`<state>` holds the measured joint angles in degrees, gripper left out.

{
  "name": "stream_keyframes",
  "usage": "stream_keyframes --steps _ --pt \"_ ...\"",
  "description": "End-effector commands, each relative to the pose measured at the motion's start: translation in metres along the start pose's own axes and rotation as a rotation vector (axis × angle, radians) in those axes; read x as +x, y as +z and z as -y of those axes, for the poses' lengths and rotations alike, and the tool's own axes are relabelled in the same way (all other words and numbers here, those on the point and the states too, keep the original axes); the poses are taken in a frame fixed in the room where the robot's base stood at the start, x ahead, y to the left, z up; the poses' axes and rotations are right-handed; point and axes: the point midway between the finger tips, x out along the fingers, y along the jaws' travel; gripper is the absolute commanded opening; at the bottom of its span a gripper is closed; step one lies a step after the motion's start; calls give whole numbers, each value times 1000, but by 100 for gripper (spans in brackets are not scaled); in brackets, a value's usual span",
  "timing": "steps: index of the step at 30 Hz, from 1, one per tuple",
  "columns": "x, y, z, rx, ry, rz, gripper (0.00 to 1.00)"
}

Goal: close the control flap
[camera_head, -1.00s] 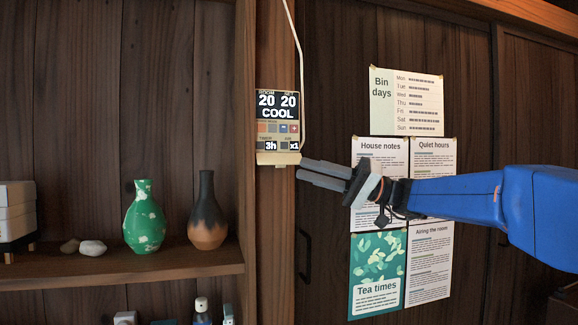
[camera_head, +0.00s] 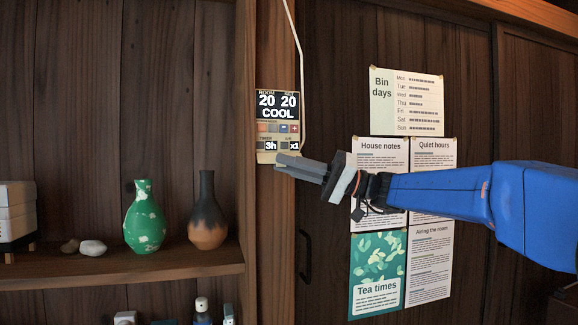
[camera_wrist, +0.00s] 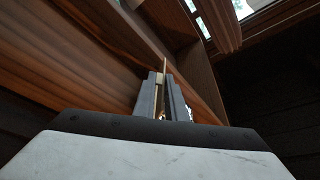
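A pale cable (camera_head: 297,50) runs down beside the panel. Paper notices (camera_head: 380,155) hang on the dark door to the right. A shelf (camera_head: 130,268) at the left holds a green vase (camera_head: 144,220), a dark vase (camera_head: 207,215) and stones. The space below the panel is clear.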

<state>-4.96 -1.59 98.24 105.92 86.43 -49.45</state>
Motion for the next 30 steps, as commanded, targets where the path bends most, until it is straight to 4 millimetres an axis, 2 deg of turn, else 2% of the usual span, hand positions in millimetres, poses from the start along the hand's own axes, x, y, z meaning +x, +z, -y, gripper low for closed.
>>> stream_keyframes --steps 8,14,30 --pt "0 0 2 22 9 -1 0" --pt "0 0 6 101 42 0 0" --pt "2 -6 24 543 226 0 0"
